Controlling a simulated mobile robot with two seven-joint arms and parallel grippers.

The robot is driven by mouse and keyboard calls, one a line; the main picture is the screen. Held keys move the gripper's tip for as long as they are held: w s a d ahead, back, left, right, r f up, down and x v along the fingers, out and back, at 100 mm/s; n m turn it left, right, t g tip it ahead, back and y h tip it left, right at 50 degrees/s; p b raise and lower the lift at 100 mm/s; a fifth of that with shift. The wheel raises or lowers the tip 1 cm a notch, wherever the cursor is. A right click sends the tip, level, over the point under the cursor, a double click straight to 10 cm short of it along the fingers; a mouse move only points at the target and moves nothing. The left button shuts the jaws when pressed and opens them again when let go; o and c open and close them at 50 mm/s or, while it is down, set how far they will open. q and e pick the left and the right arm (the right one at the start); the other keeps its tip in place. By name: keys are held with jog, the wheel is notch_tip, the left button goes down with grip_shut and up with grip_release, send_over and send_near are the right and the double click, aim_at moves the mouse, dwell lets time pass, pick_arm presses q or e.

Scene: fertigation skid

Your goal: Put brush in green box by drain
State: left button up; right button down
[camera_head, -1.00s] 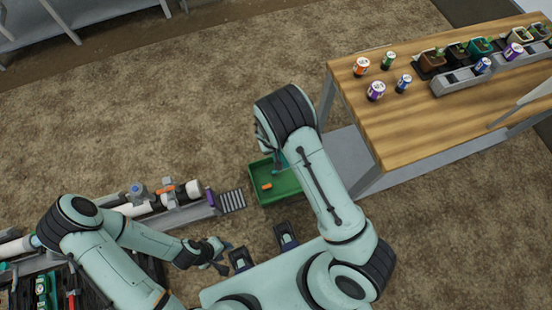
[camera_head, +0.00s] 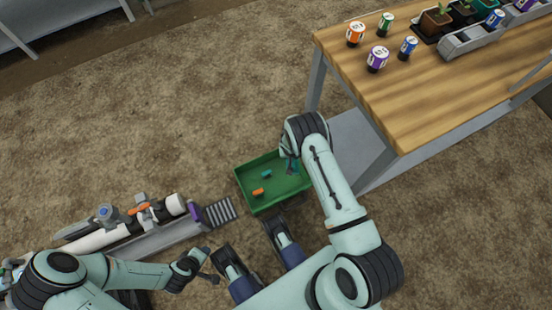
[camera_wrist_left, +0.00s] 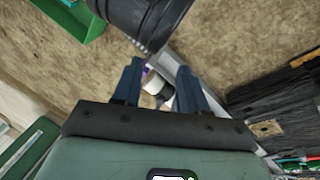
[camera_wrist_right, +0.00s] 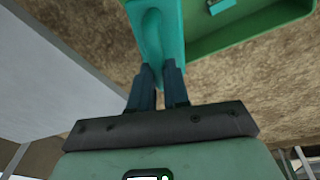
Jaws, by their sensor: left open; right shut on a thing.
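The green box (camera_head: 246,184) stands on the floor beside the grey slatted drain (camera_head: 221,212); its corner shows in the right wrist view (camera_wrist_right: 235,38). My right gripper (camera_head: 290,168) is at the box's right side, shut on a teal thing (camera_wrist_right: 155,30) with a broad, smooth body. No bristles show, so I cannot tell if it is the brush. An orange item (camera_head: 258,192) and a small teal item (camera_head: 266,174) lie in the box. My left gripper (camera_head: 203,264) is open and empty, low at the left; its spread fingers show in the left wrist view (camera_wrist_left: 157,80).
A wooden table (camera_head: 400,95) with several cans and plant pots stands at the upper right. A pipe assembly (camera_head: 140,225) lies left of the drain. The brown floor behind the box is clear.

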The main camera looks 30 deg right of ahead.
notch_tip(320, 180, down, 5)
jog(key=shift+s+r+b, duration=0.1)
jog(key=shift+r+b, duration=0.1)
jog(key=shift+b, duration=0.5)
notch_tip(320, 180, down, 2)
jog(key=shift+f+b, duration=0.25)
jog(key=shift+b, duration=0.2)
notch_tip(320, 180, down, 12)
jog(key=b, duration=0.5)
jog(key=shift+b, duration=0.3)
jog(key=shift+f, duration=0.1)
pick_arm(q)
jog(key=s+a+f+n+g, duration=0.1)
jog(key=s+a+f+g, duration=0.2)
jog(key=s+f, duration=0.7)
jog(key=shift+f+g, duration=0.4)
jog(key=shift+s, duration=0.1)
